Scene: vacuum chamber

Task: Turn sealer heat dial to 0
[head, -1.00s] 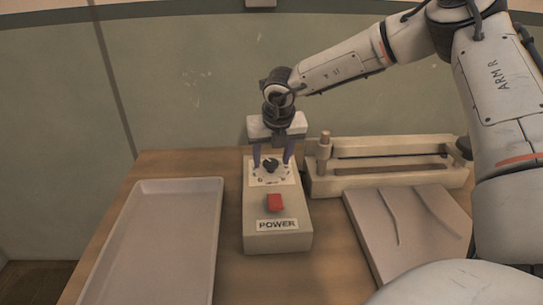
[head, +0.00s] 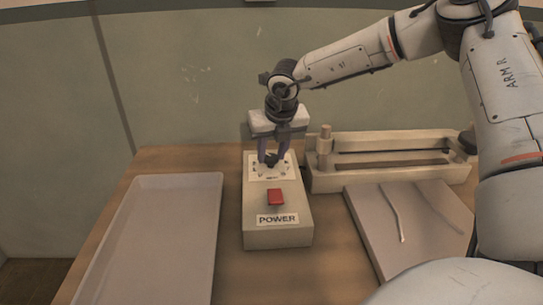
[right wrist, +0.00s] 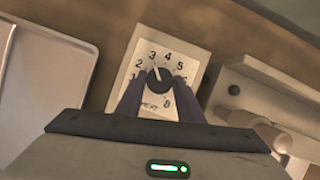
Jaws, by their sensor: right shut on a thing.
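The heat dial is a dark round knob (right wrist: 160,80) on a white numbered plate (right wrist: 148,62) in the right wrist view. A pale line on the knob points up, roughly toward the 3. In the head view the knob (head: 271,159) sits on the far part of a cream control box (head: 260,233). My right gripper (head: 273,157) reaches down from above and is shut on the knob, a finger on each side. The fingers hide part of the plate's lower numbers. My left gripper is not in view.
A red power switch (head: 275,196) sits on the box nearer than the dial. An empty shallow tray (head: 150,240) lies at left. The sealer bar unit (head: 400,181) stands at right, behind a grey board (head: 383,235) with two thin strips.

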